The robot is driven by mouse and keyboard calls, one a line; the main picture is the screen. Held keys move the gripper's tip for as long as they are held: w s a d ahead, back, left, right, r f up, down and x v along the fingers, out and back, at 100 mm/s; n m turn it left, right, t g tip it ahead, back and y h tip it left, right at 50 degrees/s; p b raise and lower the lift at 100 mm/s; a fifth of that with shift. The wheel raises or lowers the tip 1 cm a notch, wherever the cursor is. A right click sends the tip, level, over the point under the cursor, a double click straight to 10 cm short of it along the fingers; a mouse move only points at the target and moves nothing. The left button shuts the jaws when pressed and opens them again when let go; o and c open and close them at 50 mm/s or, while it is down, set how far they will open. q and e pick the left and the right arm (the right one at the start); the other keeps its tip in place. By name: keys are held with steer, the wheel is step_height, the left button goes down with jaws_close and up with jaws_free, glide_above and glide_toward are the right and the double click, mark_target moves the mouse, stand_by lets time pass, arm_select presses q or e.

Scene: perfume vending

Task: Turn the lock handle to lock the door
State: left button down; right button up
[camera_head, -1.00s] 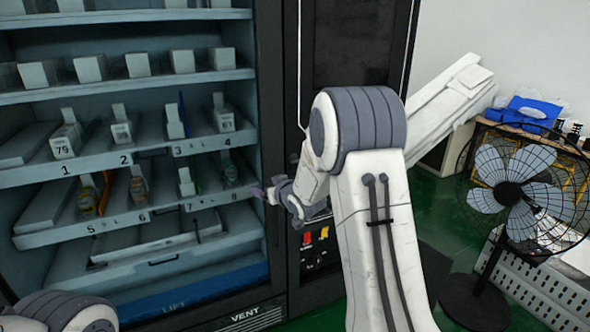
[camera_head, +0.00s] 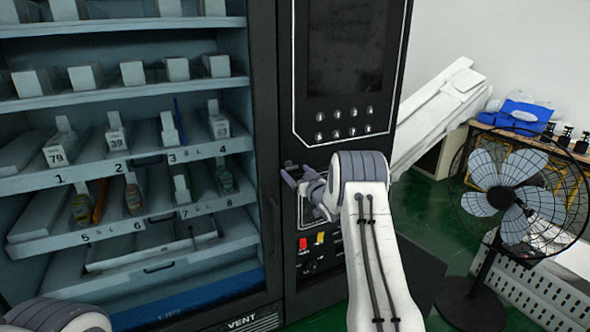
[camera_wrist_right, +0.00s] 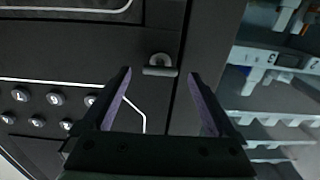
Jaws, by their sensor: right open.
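The lock handle (camera_wrist_right: 160,66) is a small grey piece with a round top and a short flat bar. It sits on the black front panel (camera_wrist_right: 85,57), close to the seam beside the glass shelves. In the right wrist view my right gripper (camera_wrist_right: 161,78) is open, with its two purple-lined fingers on either side of the handle and a gap to each. In the head view the right gripper (camera_head: 288,174) is in front of the panel, left of its arm; the handle cannot be made out there. My left gripper is out of view; only part of the left arm shows.
The vending machine's lit shelves (camera_head: 120,174) with bottles and boxes fill the left. A dark screen (camera_head: 347,48) and round buttons (camera_head: 342,120) are above the right arm. Red and yellow parts sit below. A fan (camera_head: 510,198) stands on the right.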

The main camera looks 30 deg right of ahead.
steer(key=shift+w, duration=0.8)
steer(key=shift+c, duration=0.3)
steer(key=c, duration=1.3)
steer(key=shift+f+n+b, duration=0.15)
steer(key=shift+n+b, duration=0.15)
steer(key=shift+b, duration=0.3)
steer(key=shift+n+b, duration=8.6)
steer(key=shift+b, duration=1.6)
